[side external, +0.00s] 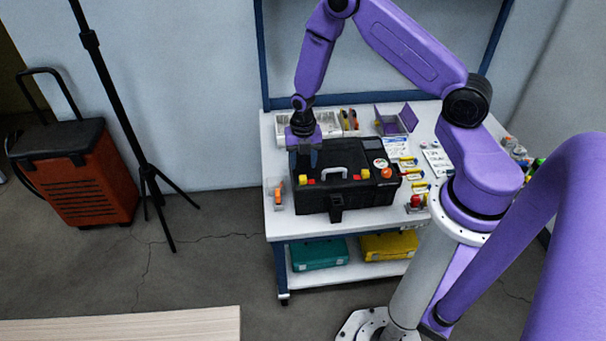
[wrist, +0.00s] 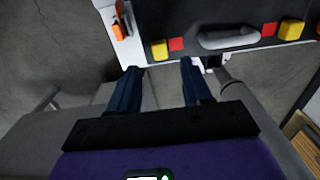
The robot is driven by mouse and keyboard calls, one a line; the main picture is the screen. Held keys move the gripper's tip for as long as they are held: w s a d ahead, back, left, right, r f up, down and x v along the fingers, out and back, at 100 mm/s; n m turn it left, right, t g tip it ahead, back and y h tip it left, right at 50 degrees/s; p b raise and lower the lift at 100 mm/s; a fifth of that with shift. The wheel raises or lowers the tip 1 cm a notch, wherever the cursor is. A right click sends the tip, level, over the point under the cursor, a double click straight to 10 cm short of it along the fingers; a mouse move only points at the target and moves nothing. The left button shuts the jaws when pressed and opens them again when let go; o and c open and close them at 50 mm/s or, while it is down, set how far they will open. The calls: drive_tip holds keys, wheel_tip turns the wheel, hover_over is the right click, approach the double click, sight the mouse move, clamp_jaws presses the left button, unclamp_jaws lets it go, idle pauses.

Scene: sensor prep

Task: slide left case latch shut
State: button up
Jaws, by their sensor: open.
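The black case (side external: 343,196) lies shut-lidded on the white workbench, with a grey handle (wrist: 228,38) in its middle. The left latch is a yellow block (side external: 303,179) beside a red mark; it also shows in the wrist view (wrist: 159,50). A second yellow latch (side external: 365,174) with a red mark sits right of the handle. My gripper (side external: 304,160) is open and empty, pointing down over the left part of the case. In the wrist view its dark blue fingers (wrist: 161,70) are apart, with the left latch just beyond and between their tips. Contact cannot be told.
A clear tray with an orange tool (side external: 278,195) stands left of the case. An orange knob (side external: 386,173) and round label are on the lid's right. A red button (side external: 415,202) and small yellow items lie right. A bin (side external: 395,120) stands behind.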

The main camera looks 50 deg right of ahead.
sight(303, 177)
drive_tip(key=shift+f, duration=3)
clamp_jaws()
